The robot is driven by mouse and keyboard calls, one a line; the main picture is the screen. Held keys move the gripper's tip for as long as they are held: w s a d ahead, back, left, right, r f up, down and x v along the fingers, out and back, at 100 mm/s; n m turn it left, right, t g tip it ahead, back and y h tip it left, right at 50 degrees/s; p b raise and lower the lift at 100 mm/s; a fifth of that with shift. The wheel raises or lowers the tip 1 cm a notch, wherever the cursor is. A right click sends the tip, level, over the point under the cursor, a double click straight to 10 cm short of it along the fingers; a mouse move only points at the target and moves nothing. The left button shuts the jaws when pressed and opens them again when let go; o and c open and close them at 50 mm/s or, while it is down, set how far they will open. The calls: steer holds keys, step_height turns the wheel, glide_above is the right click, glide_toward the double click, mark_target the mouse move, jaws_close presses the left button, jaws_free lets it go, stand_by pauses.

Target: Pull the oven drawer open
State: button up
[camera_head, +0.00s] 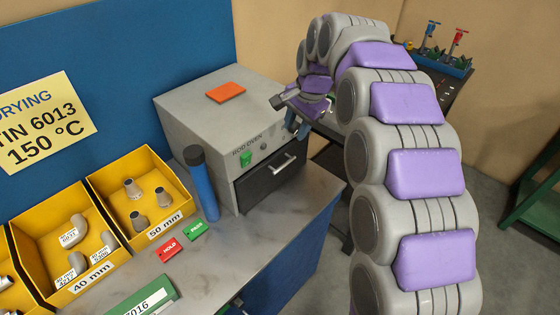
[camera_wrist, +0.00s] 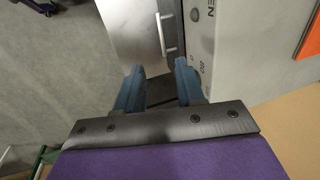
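The rod oven (camera_head: 200,115) is a grey box on the bench. Its dark drawer front (camera_head: 255,188) looks closed, with a pale bar handle (camera_head: 283,163) across it. In the wrist view, the drawer front (camera_wrist: 130,30) and the handle (camera_wrist: 168,34) lie just beyond my fingertips. My gripper (camera_head: 298,126) hangs above and right of the handle in the head view. In the wrist view, my gripper (camera_wrist: 159,66) shows two blue fingers spread apart with nothing between them. The handle appears clear of the fingers; the exact gap is hard to judge.
A blue cylinder (camera_head: 200,184) stands left of the drawer front. An orange pad (camera_head: 226,92) lies on the oven. Yellow bins (camera_head: 140,195) and red (camera_head: 170,248) and green (camera_head: 196,229) tags lie at left. Open floor (camera_head: 310,275) lies right of the bench.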

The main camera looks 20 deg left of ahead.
steer(key=b, duration=0.2)
glide_above(282, 167)
steer(key=d, duration=0.1)
steer(key=s+d+f+x, duration=0.1)
steer(key=d+x, duration=0.1)
steer(key=x, duration=1.2)
steer(key=d+b+x, duration=0.1)
steer(key=shift+s+f, duration=0.2)
steer(key=shift+f, duration=0.3)
steer(key=shift+a+f, duration=0.1)
steer(key=shift+a, duration=0.3)
steer(key=shift+d, duration=0.35)
steer(key=c, duration=0.5)
jaws_close()
